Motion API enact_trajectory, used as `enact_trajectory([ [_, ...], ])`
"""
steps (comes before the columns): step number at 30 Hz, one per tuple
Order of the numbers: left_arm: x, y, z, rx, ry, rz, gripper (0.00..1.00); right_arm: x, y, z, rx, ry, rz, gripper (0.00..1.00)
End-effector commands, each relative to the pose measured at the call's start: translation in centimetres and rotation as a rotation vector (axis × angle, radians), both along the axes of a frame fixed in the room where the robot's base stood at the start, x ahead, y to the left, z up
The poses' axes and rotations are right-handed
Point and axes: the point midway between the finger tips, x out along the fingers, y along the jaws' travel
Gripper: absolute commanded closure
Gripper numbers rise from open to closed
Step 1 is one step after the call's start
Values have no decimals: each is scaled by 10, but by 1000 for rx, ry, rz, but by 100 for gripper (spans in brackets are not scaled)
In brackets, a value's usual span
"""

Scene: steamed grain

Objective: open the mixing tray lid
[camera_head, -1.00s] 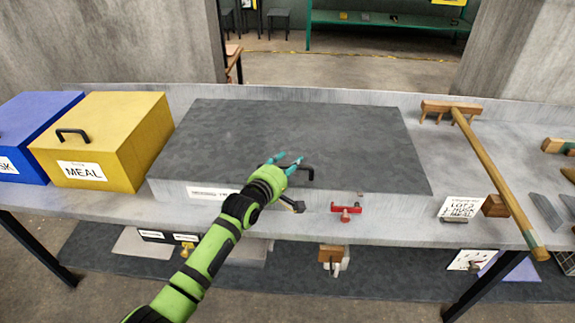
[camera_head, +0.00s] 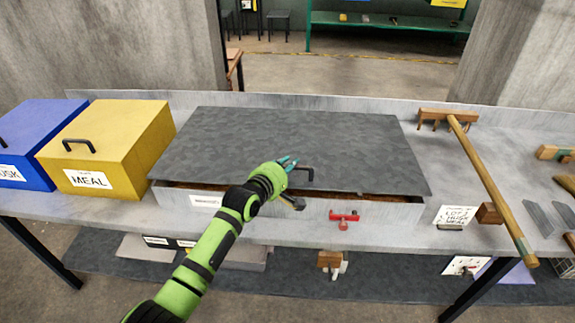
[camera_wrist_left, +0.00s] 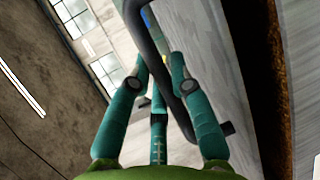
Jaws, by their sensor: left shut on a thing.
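The mixing tray lid (camera_head: 290,145) is a flat dark grey slab over the pale tray (camera_head: 376,211) in the middle of the bench. Its front edge stands slightly raised, and a dark gap with brown contents (camera_head: 345,194) shows below it. My left gripper (camera_head: 289,162) is at the black lid handle (camera_head: 306,170) near the front edge. In the left wrist view its teal fingers (camera_wrist_left: 160,75) are shut on the black handle bar (camera_wrist_left: 165,60). The brown contents (camera_wrist_left: 268,90) show there at the right. My right gripper is not in view.
A yellow MEAL box (camera_head: 120,145) and a blue box (camera_head: 30,150) stand left of the tray. A red valve handle (camera_head: 344,217) is on the tray front. A wooden rake (camera_head: 490,185) and a sign card (camera_head: 453,217) lie to the right.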

Motion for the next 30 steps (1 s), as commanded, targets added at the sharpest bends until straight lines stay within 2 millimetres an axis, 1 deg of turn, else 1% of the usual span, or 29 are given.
enact_trajectory([
  [1,4,-1,30,-2,6,0,100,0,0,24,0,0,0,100],
  [6,14,-1,66,-4,91,0,100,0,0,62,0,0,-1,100],
  [10,24,-1,92,-3,156,-1,100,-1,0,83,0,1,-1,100],
  [12,31,-1,106,-4,152,0,100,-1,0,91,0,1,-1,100],
  [16,46,-1,132,-4,148,0,100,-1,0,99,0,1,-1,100],
  [21,66,-1,161,-3,147,-1,100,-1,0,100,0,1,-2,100],
  [24,76,-1,175,-2,149,0,100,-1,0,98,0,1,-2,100],
  [30,92,0,194,-2,150,1,100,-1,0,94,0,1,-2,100],
])
